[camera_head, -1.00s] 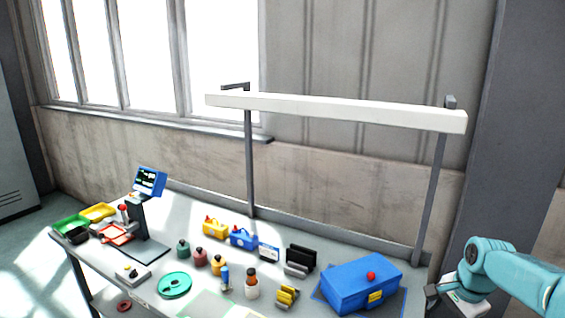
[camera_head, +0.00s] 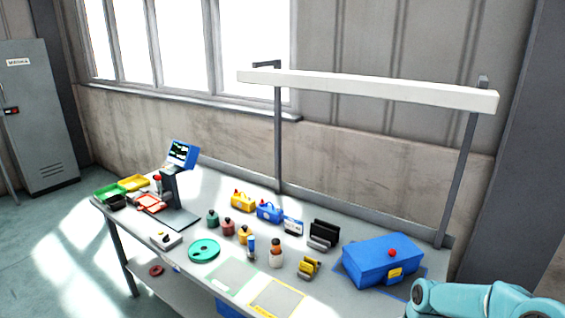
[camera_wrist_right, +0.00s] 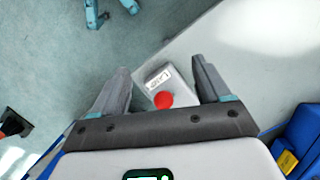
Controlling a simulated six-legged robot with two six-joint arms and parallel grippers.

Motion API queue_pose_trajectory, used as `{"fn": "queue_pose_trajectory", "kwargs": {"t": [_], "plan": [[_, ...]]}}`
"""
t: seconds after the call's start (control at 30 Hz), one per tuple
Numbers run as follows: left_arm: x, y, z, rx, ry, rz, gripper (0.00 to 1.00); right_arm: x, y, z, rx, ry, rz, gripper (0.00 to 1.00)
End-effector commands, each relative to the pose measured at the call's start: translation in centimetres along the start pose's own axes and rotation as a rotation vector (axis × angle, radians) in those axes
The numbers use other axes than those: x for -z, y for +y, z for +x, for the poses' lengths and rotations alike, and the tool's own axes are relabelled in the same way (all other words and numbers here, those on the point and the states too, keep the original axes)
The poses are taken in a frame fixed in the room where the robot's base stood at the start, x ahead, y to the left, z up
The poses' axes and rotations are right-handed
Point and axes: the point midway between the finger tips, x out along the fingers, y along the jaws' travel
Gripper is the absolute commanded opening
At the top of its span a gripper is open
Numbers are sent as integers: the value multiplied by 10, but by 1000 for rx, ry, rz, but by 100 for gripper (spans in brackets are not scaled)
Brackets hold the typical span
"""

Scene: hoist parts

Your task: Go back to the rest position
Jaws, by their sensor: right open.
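My right arm shows at the lower right of the head view, past the right end of the workbench (camera_head: 325,281); its gripper is outside that view. In the right wrist view my right gripper (camera_wrist_right: 160,66) is open, its two dark fingers spread apart. A small grey box (camera_wrist_right: 155,76) with a white label and a red button (camera_wrist_right: 163,100) shows between the fingers. I cannot tell how far below them it is. My left gripper is not in view.
A blue toolbox (camera_head: 380,262) stands at the bench's right end, near my right arm. Bottles, small cases, a green disc (camera_head: 204,250) and trays (camera_head: 110,192) spread leftward. A white overhead beam (camera_head: 370,91) on posts spans the bench. A grey locker (camera_head: 45,130) stands far left.

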Motion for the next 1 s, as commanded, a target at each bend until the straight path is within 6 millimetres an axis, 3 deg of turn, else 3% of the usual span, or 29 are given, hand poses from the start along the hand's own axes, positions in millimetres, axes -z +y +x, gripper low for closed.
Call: {"fn": "queue_pose_trajectory", "kwargs": {"t": [0.03,0.2,0.3,0.4,0.5,0.7,1.0], "plan": [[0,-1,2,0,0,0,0,-23,4,33,-31,-41,-57,76],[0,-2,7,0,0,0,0,-115,40,136,-68,-167,-318,76],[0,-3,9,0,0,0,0,-172,82,184,-49,-220,-511,76],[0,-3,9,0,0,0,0,-207,118,206,13,-210,-694,76],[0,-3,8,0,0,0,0,-213,126,207,94,-131,-835,76],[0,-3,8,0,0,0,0,-198,101,205,196,32,-1018,76],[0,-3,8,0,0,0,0,-198,101,205,197,34,-1026,76]]}}
